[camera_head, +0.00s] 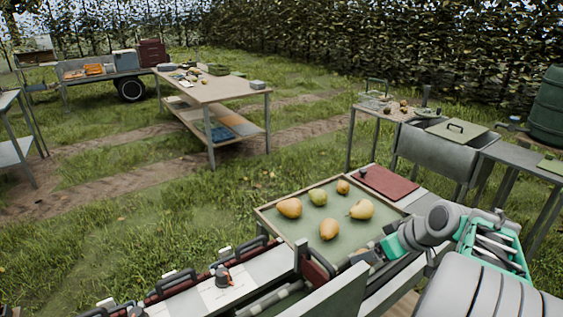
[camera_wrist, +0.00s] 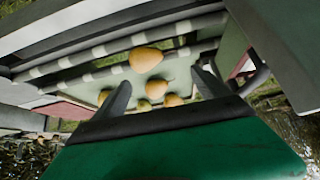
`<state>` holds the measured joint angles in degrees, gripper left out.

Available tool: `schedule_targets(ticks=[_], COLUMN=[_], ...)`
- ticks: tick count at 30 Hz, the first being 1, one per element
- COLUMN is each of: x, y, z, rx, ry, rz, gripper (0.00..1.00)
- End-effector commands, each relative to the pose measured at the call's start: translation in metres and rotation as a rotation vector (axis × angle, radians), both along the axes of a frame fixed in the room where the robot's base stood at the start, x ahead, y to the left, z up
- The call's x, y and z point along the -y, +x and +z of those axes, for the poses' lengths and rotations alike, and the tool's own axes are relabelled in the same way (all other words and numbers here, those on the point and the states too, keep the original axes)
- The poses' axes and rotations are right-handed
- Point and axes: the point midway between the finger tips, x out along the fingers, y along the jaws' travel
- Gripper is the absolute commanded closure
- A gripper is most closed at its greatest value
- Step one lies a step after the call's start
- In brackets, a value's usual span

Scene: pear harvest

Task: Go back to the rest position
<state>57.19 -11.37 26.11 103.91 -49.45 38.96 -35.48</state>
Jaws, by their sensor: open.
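Several yellow and orange pears lie apart in a shallow green-floored tray with a wooden rim (camera_head: 268,215). They include an orange pear (camera_head: 289,208), a greenish pear (camera_head: 318,197), a pale yellow pear (camera_head: 361,209) and a front pear (camera_head: 329,229). My gripper (camera_head: 366,254) is at the tray's near right edge, just right of the front pear. In the wrist view my gripper (camera_wrist: 162,86) has its fingers spread, with nothing held between them. A pear (camera_wrist: 146,59) shows beyond the fingers there, with others lower down. The fingertips are hard to make out in the head view.
A red board (camera_head: 388,182) lies beside the tray at its far right. A grey sink-like bin (camera_head: 440,150) and side table stand behind. A wooden worktable (camera_head: 215,90) and a loaded cart (camera_head: 105,73) are farther off on grass. A rack with dark handles lies front left.

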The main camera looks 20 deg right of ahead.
Motion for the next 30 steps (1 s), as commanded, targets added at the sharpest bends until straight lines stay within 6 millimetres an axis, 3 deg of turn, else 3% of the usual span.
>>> schedule_targets(ticks=[1,5,9,12,18,30], x=[-0.028,-0.100,-0.175,-0.207,-0.225,-0.224], y=[0.007,0.005,-0.027,-0.055,-0.085,-0.086], z=[0.037,0.094,0.158,0.186,0.198,0.195], rx=[-0.027,-0.119,-0.179,-0.191,-0.197,-0.199], ry=[-0.013,-0.038,-0.063,-0.062,-0.047,-0.046], rz=[0.005,-0.051,-0.152,-0.226,-0.311,-0.317], gripper=[0.15,0.15,0.15,0.15,0.15,0.15])
